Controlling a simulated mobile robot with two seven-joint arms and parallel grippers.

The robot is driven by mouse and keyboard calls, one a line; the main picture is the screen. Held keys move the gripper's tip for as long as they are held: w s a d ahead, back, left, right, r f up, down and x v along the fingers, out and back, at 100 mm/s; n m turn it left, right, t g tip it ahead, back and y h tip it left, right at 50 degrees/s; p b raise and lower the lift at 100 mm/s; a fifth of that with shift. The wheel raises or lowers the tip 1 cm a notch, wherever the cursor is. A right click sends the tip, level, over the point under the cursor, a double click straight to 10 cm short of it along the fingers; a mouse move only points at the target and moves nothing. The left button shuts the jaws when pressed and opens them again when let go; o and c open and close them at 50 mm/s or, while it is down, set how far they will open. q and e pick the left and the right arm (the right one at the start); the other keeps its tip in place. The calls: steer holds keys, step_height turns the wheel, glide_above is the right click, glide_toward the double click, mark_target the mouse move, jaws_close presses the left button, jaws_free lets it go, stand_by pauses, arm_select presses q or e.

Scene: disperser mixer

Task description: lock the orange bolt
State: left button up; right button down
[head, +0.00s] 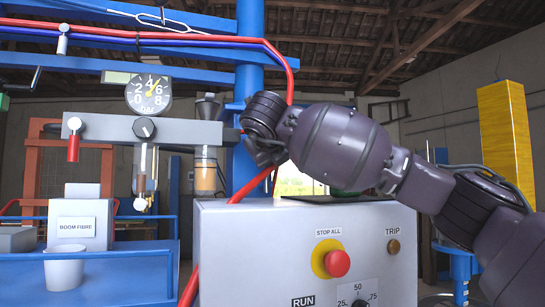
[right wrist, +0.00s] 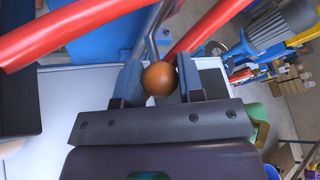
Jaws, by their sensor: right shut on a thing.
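An orange ball-shaped knob (right wrist: 160,79), which looks like the end of the orange bolt, sits between the two fingers of my right gripper (right wrist: 161,84) in the right wrist view. The fingers are shut on it from both sides. A thin grey bent rod (right wrist: 152,38) runs up behind the knob; I cannot see clearly how they join. In the head view my right gripper (head: 266,155) is beside the blue post, above the back of the grey control box, and its arm hides the bolt. My left gripper is not in view.
Red pipes (right wrist: 75,33) cross close to my right gripper. In the head view, the grey control box (head: 250,250) carries a red stop button (head: 337,263). A blue post (head: 249,60), a pressure gauge (head: 148,93) and a white cup (head: 64,268) stand to the left.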

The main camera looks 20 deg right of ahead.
step_height(320, 180, up, 4)
steer(key=shift+f+p, duration=0.25)
steer(key=shift+p, duration=0.1)
steer(key=shift+r, duration=0.1)
steer(key=c, duration=0.7)
jaws_free()
steer(key=shift+c, duration=0.2)
steer(key=shift+s+a, duration=0.15)
steer(key=shift+s, duration=0.15)
steer(key=b+v, duration=0.3)
steer(key=v, duration=0.7)
